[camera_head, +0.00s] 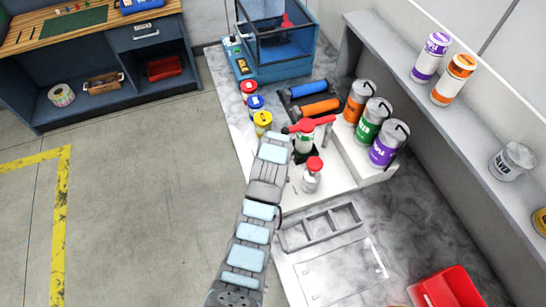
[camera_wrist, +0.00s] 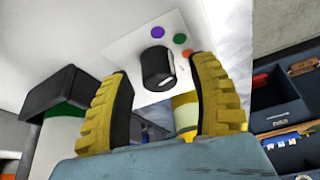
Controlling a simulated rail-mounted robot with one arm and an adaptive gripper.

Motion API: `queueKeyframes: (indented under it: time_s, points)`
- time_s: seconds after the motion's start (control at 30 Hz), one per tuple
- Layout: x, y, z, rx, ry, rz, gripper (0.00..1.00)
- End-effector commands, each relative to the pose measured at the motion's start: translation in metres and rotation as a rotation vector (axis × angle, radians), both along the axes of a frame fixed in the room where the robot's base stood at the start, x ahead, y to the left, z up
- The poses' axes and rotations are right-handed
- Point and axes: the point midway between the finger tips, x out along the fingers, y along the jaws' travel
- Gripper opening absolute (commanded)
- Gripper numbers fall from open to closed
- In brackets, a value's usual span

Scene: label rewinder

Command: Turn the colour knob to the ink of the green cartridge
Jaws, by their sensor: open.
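In the wrist view a black knob (camera_wrist: 153,70) stands on a white panel (camera_wrist: 128,45). Its white mark is on its right side, nearest the orange dot (camera_wrist: 187,53). A green dot (camera_wrist: 180,38) and a purple dot (camera_wrist: 156,30) are above the knob. My gripper (camera_wrist: 164,67) is open, with its yellow fingers on either side of the knob; I cannot tell whether they touch it. A white body with a green band (camera_wrist: 66,110) shows under a black part at left. A green-banded canister (camera_head: 367,132) stands in the head view. There the knob is not discernible.
An orange-banded canister (camera_head: 357,104) and a purple-banded canister (camera_head: 383,154) flank the green one. A red handle (camera_head: 312,124) and a red-capped bottle (camera_head: 312,176) are close to my arm. Small red, blue and yellow jars (camera_head: 256,103) stand left. Open floor (camera_head: 130,200) lies farther left.

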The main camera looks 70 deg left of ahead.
Motion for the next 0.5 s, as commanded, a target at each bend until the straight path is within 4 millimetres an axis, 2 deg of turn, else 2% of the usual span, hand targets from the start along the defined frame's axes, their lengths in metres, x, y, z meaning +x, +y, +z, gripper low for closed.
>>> queueKeyframes:
  time_s: [0.5]
  points:
    - [-0.006, -0.02, 0.053, 0.004, -0.003, -0.001, 0.6]
